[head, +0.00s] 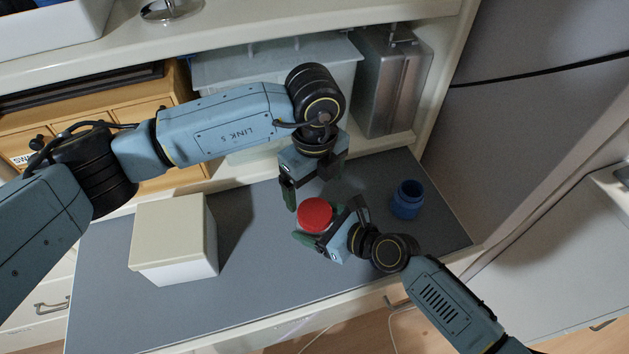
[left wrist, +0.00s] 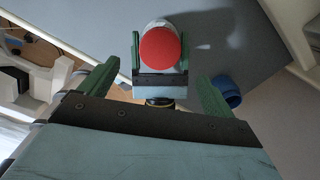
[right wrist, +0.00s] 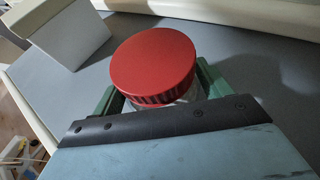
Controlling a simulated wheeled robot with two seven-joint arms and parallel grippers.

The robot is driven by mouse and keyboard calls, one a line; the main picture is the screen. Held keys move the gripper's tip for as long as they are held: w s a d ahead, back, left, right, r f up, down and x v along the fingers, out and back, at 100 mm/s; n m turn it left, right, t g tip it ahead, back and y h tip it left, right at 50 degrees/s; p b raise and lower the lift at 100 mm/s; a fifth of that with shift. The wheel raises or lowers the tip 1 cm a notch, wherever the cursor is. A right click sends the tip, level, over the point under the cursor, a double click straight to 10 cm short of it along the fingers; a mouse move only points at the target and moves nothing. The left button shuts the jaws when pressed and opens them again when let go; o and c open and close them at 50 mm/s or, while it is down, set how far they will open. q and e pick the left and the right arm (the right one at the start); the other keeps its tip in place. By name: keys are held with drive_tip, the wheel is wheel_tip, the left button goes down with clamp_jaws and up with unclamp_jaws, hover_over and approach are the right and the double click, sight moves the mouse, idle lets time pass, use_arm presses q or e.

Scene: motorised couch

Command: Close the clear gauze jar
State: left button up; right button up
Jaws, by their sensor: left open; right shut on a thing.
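A clear jar topped by a red ribbed lid (head: 315,215) is over the grey counter mat, right of centre. My right gripper (head: 322,224) is shut on the jar, its green fingers on both sides below the lid (right wrist: 153,64). Only a little of the clear jar wall (right wrist: 192,93) shows under the lid. The lid looks level on the jar; I cannot tell whether it is screwed tight. My left gripper (head: 309,190) is open just above and behind the lid, pointing down. In the left wrist view the lid (left wrist: 160,50) lies beyond its spread fingers.
A blue open container (head: 407,200) stands to the right on the mat. A white box with a cream top (head: 174,235) stands to the left. A grey plastic bin (head: 270,65), a metal canister (head: 390,80) and wooden drawers (head: 100,115) line the back. Mat (head: 265,270) is bare between.

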sight(314, 212)
use_arm(q)
wheel_tip(314, 212, down, 8)
drive_tip(key=shift+f, duration=0.1)
idle(0.6)
drive_tip(key=c, duration=1.1)
drive_tip(key=m, duration=0.6)
drive_tip(key=shift+m, duration=0.3)
